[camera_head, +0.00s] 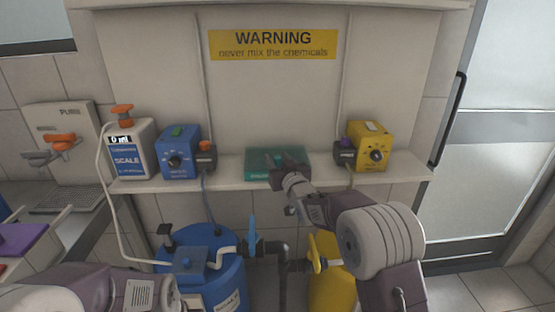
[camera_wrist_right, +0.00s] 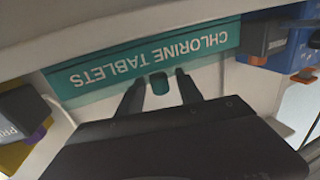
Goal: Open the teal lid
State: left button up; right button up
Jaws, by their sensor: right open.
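The teal lid (camera_head: 262,157) is on a teal box on the shelf, between the blue and yellow pump units. In the right wrist view, the teal front (camera_wrist_right: 130,62) reads "CHLORINE TABLETS" upside down, and a small teal tab (camera_wrist_right: 159,83) sticks out from it. My right gripper (camera_head: 286,160) is open at the box. In its wrist view, the two dark fingers (camera_wrist_right: 159,78) stand on either side of the tab, with gaps visible. The lid looks closed. My left arm shows at the lower left of the head view, but its gripper does not.
Below are a blue barrel (camera_head: 215,272), a yellow barrel (camera_head: 325,285) and pipes with valve handles. A wall rises behind the shelf (camera_head: 225,175).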

grip_shut()
dwell(1.5)
